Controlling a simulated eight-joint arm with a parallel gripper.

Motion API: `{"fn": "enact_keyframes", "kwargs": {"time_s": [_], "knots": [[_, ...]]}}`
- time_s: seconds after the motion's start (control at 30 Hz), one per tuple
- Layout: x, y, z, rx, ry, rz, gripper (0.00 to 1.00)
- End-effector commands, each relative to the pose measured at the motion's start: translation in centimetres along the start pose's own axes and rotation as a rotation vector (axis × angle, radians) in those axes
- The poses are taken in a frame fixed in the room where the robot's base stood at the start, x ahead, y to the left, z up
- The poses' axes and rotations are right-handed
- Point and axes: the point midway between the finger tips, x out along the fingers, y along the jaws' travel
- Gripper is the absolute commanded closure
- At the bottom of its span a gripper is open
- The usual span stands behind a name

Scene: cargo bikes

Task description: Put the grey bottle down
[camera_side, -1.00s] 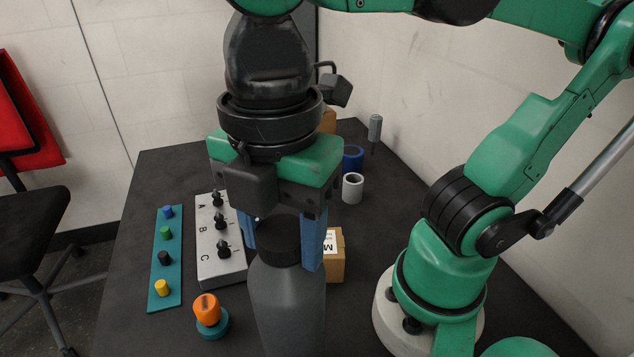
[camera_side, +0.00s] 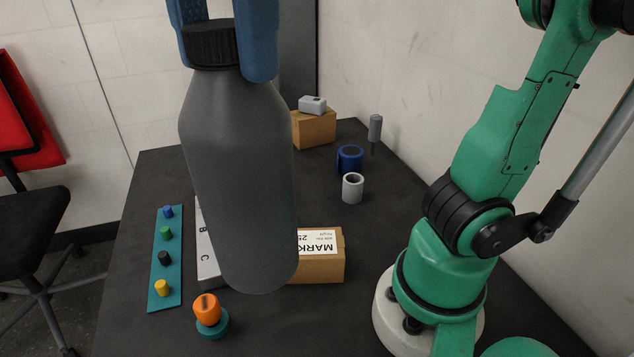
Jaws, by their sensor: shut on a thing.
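The grey bottle (camera_side: 237,180) is upright with a slight tilt and fills the centre-left of the view. It has a black ribbed cap (camera_side: 211,43). My gripper (camera_side: 222,40) shows only as two blue fingers at the top edge, one on each side of the cap. It is shut on the bottle at the cap and neck. The bottle's whole base is visible, and the bottle appears held up above the dark table (camera_side: 310,325). It hides most of the white lettered panel behind it.
A cardboard box (camera_side: 320,266) labelled MARK stands right of the bottle. An orange knob on a teal base (camera_side: 208,312) is at front left, near a teal strip with coloured pegs (camera_side: 158,285). White (camera_side: 353,188) and blue (camera_side: 350,160) rolls and another box (camera_side: 313,130) stand farther back.

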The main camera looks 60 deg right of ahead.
Motion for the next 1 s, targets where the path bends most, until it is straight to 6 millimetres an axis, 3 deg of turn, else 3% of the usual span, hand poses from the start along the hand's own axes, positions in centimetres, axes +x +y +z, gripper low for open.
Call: {"fn": "enact_keyframes", "kwargs": {"time_s": [0.33, 0.6, 0.8, 1.0], "knots": [[2.9, 8.1, 0.7, 0.495, 0.000, 0.000, 1.00], [6.4, 15.1, 4.3, 0.959, 0.001, 0.000, 1.00], [8.8, 18.6, 7.6, 1.229, 0.001, 0.000, 1.00], [10.3, 20.3, 9.8, 1.385, 0.001, 0.000, 1.00]]}}
